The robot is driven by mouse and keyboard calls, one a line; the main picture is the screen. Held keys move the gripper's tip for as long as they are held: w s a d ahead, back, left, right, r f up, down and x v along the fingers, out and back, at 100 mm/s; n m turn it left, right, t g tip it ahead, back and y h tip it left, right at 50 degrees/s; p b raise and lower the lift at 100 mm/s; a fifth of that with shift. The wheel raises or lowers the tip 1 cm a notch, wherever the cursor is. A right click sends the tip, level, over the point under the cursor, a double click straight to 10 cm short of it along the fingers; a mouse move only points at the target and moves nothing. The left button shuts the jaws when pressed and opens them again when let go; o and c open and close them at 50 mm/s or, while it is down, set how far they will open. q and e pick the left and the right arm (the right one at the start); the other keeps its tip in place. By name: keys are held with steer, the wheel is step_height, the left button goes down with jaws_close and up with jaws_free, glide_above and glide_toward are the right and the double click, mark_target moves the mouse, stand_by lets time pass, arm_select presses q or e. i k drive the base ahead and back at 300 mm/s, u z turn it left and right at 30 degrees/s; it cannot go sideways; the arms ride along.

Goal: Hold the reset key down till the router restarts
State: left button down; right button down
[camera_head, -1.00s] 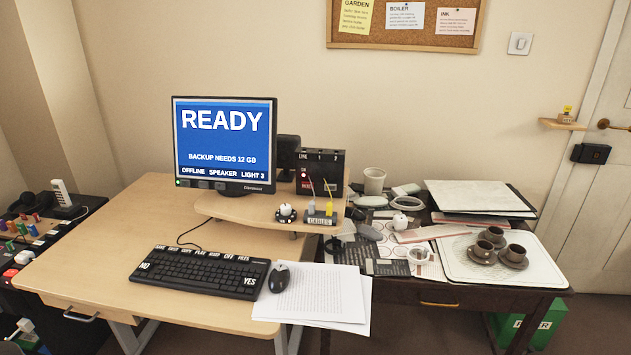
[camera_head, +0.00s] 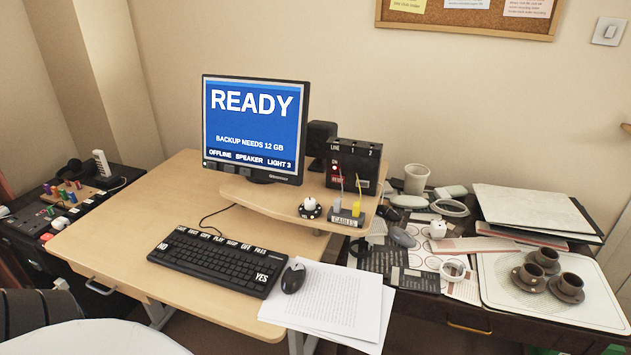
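The router looks to be the black box (camera_head: 367,158) marked LINE 1 2, standing on the raised shelf of the desk just right of the monitor. Its front has a small lit red lamp (camera_head: 335,169) and a red-lettered label or key (camera_head: 337,180) below it, too small to read surely. The monitor (camera_head: 254,125) shows READY, BACKUP NEEDS 12 GB, and OFFLINE, SPEAKER, LIGHT 3.
The shelf (camera_head: 262,196) also holds a round black-and-white object (camera_head: 310,208) and a CABLES holder (camera_head: 347,217) with cables rising before the box. A keyboard (camera_head: 216,262), mouse (camera_head: 292,278) and papers (camera_head: 325,305) lie in front. A cluttered dark desk stands right.

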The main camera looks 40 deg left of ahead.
mark_target(335, 179)
steer(key=u, duration=0.95)
